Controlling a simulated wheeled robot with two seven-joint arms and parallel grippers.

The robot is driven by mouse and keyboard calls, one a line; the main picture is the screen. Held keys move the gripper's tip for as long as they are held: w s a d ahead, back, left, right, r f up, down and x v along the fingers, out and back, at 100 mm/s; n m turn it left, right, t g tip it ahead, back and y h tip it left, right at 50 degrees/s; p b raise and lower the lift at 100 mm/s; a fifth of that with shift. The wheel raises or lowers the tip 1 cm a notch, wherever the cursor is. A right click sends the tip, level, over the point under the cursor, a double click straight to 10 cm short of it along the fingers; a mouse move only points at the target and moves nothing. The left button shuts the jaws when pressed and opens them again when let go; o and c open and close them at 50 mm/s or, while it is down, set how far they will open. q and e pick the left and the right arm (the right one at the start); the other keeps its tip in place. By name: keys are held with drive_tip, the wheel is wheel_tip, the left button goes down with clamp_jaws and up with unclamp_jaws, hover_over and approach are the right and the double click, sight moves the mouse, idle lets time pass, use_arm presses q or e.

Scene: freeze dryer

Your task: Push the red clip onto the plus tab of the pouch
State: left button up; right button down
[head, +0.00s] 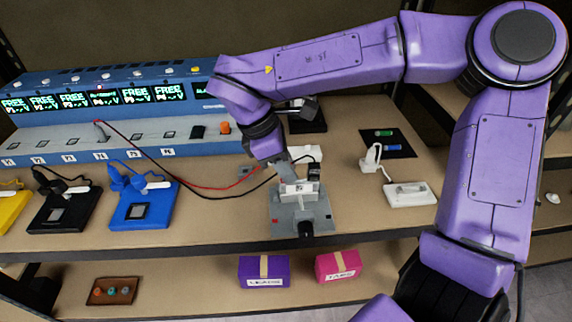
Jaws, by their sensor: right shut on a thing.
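My right gripper (284,166) reaches down from above over the back edge of a grey fixture (319,214) at the table's front middle. It is shut, and the red lead (222,187) runs up to it. The red clip is too small and covered by the fingers to make out. A small pale pouch-like piece (299,189) lies on the fixture, just below the fingertips. Its plus and minus tabs cannot be told apart at this size. A small black clip-like part (314,172) stands right of the fingers. My left gripper is not in view.
A blue multi-channel tester (110,100) with lit displays stands at the back left. Blue (143,214) and black (65,215) devices sit left of the fixture. A white device (410,194) and a black mat (388,144) lie right. Boxes (264,271) stand on the shelf below.

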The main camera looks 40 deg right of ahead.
drive_tip(key=shift+f, duration=0.15)
drive_tip(key=c, duration=0.9)
unclamp_jaws()
drive_tip(key=p+v, duration=0.1)
drive_tip(key=v, duration=0.9)
drive_tip(key=shift+w+r, duration=0.1)
drive_tip(key=shift+r, duration=0.2)
